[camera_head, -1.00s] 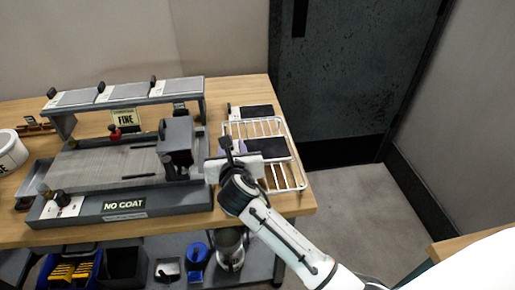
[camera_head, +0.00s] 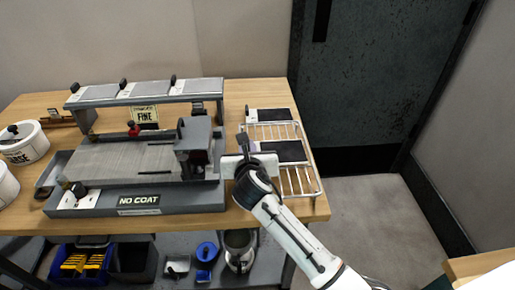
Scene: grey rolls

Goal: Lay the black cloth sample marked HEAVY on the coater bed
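The coater bed (camera_head: 115,165) is a flat grey plate on the dark machine with the NO COAT label. A wire rack (camera_head: 314,178) stands just right of the machine. A black cloth sample (camera_head: 287,152) lies at the rack's middle, its left end hidden by my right gripper. Another black sample (camera_head: 270,115) with a white end lies at the back of the rack. No HEAVY marking is readable on either. My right gripper (camera_head: 243,142) is over the rack's left side, at the near sample's left end; its fingertips are too small to read. My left gripper is out of view.
A raised shelf with several grey plates (camera_head: 146,89) stands over the machine's back, with a FINE sign (camera_head: 144,115) below it. A carriage (camera_head: 194,148) sits at the bed's right end. White tubs (camera_head: 24,143) stand at the left. Bins and a metal jug (camera_head: 239,249) are below.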

